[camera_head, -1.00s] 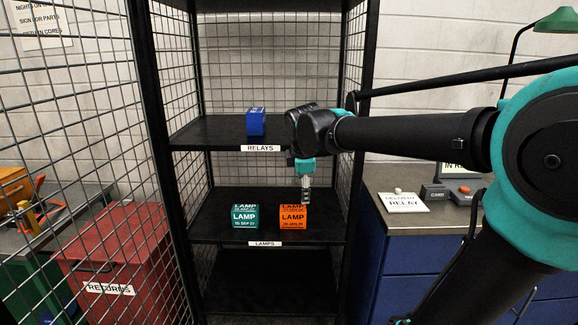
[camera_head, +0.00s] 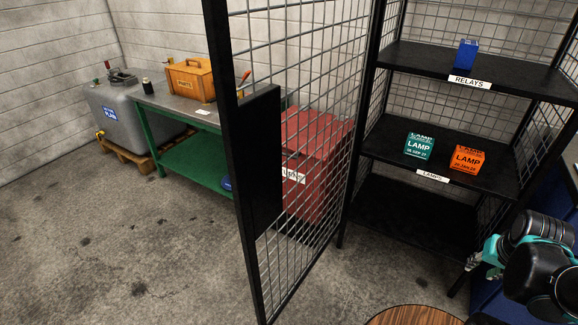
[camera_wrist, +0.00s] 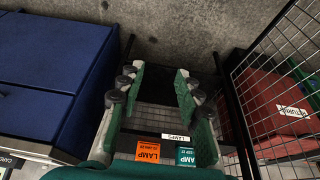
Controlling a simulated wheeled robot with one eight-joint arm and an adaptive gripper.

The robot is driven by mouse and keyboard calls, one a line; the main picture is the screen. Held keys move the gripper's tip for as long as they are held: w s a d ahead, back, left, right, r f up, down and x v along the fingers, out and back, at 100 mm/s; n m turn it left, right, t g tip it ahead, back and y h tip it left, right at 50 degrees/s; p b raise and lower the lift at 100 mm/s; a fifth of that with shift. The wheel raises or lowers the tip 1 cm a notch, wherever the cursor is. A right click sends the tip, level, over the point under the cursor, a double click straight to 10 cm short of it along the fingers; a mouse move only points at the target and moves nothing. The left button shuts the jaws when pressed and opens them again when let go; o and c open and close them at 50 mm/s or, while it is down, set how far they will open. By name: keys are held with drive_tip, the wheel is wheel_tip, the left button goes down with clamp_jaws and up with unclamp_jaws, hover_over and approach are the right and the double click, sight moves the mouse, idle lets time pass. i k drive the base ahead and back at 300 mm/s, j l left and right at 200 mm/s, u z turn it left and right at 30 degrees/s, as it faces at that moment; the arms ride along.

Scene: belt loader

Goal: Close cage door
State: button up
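The cage door (camera_head: 300,130) is a black-framed wire mesh panel that stands swung open, left of the cage shelves. A black plate (camera_head: 259,160) sits on its outer edge post. The cage (camera_head: 460,90) is open at the front, with a blue box (camera_head: 465,54) on the relays shelf and a teal lamp box (camera_head: 419,145) and an orange lamp box (camera_head: 466,158) on the lamps shelf. My gripper (camera_wrist: 160,80) is open and empty in the wrist view, apart from the door, whose mesh (camera_wrist: 285,80) shows to its right. In the head view my arm is at the lower right.
A red returns bin (camera_head: 312,135) stands behind the door mesh. A green workbench (camera_head: 180,110) with an orange toolbox (camera_head: 190,78) and a grey tank (camera_head: 115,115) stand at the left. The floor (camera_head: 140,240) left of the door is clear. A round wooden top (camera_head: 415,316) is at the bottom.

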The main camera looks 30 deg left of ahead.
sight(250, 125)
drive_tip(key=k+j, duration=0.2)
drive_tip(key=j, duration=0.3)
drive_tip(key=k+j+z, duration=0.15)
drive_tip(key=j, duration=0.35)
drive_tip(key=k+j, duration=0.3)
drive_tip(key=j, duration=0.2)
drive_tip(key=k+j+z, duration=0.1)
drive_tip(key=k+j, duration=0.15)
drive_tip(key=j, duration=0.25)
drive_tip(key=k+j+z, duration=0.1)
drive_tip(key=k+j, duration=0.15)
drive_tip(key=j, duration=0.2)
drive_tip(key=k+j, duration=0.25)
drive_tip(key=j, duration=0.2)
drive_tip(key=k+j+z, duration=0.1)
drive_tip(key=k+j, duration=0.15)
drive_tip(key=j, duration=0.2)
